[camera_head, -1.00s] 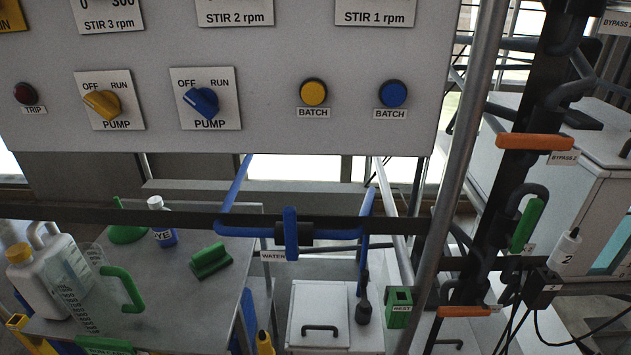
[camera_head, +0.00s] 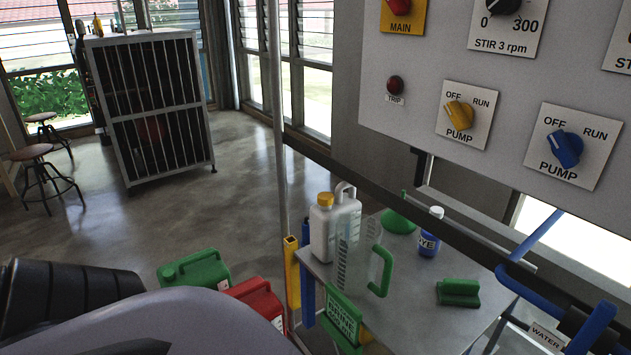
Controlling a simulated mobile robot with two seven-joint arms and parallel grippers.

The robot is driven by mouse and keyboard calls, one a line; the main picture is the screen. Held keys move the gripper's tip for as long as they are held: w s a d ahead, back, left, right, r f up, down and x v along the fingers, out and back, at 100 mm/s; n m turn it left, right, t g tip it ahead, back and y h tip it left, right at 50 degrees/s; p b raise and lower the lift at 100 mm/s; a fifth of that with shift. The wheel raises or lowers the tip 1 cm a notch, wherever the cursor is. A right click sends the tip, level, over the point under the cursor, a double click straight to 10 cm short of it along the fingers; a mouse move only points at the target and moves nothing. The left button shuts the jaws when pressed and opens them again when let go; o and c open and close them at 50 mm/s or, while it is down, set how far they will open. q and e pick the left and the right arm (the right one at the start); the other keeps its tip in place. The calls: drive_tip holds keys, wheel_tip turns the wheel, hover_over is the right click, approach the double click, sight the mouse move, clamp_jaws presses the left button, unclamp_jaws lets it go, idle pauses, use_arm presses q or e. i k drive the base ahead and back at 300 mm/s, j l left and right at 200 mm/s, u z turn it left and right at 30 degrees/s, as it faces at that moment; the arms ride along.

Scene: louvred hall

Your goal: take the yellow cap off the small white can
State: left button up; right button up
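The small white can (camera_head: 320,238) stands upright at the left end of a grey bench top. Its yellow cap (camera_head: 325,199) sits on its neck, and its white handle rises to the right of the cap. A clear measuring jug (camera_head: 345,262) with a green handle stands in front of the can and hides part of it. Parts of my own arm fill the lower left corner. No fingertips of my left or right gripper show.
On the bench (camera_head: 425,300) are a green funnel (camera_head: 398,222), a blue-labelled bottle (camera_head: 430,235) and a green block (camera_head: 458,292). Green (camera_head: 196,270) and red (camera_head: 258,300) canisters are left of it. A control panel (camera_head: 420,60) overhangs at the right. A yellow post (camera_head: 291,270) stands near the can.

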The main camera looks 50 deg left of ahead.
sight(322, 219)
drive_tip(key=u, duration=1.55)
drive_tip(key=i+u, duration=0.1)
drive_tip(key=u, duration=0.2)
drive_tip(key=i+u, duration=0.1)
drive_tip(key=u, duration=0.15)
